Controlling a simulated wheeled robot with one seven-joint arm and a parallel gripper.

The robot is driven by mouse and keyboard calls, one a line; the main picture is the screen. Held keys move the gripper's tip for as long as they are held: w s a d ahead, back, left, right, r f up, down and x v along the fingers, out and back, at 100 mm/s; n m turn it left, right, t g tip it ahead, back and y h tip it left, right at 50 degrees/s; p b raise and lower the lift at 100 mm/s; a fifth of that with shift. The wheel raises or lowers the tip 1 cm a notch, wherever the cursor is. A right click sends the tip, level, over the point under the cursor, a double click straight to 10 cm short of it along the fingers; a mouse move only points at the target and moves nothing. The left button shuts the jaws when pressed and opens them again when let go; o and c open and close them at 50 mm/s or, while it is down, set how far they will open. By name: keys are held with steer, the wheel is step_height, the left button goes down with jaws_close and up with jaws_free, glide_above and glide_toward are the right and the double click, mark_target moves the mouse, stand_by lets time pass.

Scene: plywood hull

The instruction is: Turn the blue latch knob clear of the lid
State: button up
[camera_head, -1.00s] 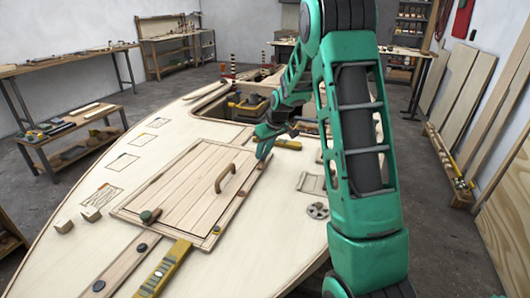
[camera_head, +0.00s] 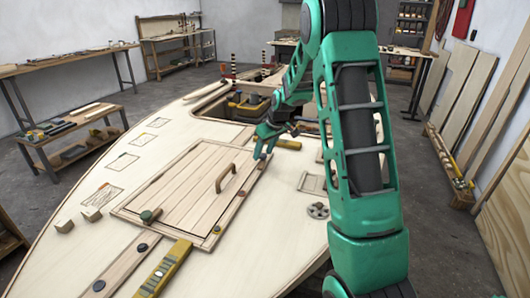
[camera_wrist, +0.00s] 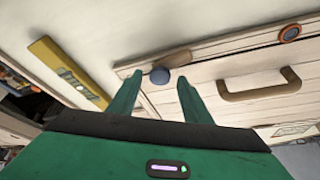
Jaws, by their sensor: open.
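The blue latch knob (camera_wrist: 160,76) shows in the wrist view at the lid's edge, beside a short brown wooden latch piece (camera_wrist: 176,59). The piece appears to lie at the lid's border; whether it overlaps the lid is hard to tell. The plank lid (camera_head: 180,185) lies flat in its frame, with a wooden handle (camera_head: 226,178) that also shows in the wrist view (camera_wrist: 260,91). My gripper (camera_head: 264,157) is at the lid's far right corner. In the wrist view my gripper (camera_wrist: 158,82) is open, its fingers either side of the knob. Contact cannot be told.
A yellow level (camera_wrist: 72,74) lies beside the gripper. Another yellow level (camera_head: 165,268) and a green knob (camera_head: 150,215) are at the lid's near side. An open hatch (camera_head: 250,105) with tools lies beyond.

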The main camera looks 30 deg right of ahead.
steer(key=v, duration=1)
steer(key=shift+r, duration=0.35)
steer(key=shift+s, duration=0.2)
steer(key=s+a+m+g, duration=0.1)
steer(key=s+a+m, duration=0.1)
steer(key=s, duration=1.2)
steer(key=s+a+m+g, duration=0.2)
steer(key=s+a+m, duration=0.1)
steer(key=s, duration=1.1)
steer(key=s+a+m+g, duration=0.1)
steer(key=s+a+m, duration=0.1)
steer(key=s, duration=1.2)
steer(key=shift+a+f+m+g+h, duration=0.2)
steer(key=shift+m+g+h, duration=0.1)
steer(key=shift+m, duration=0.4)
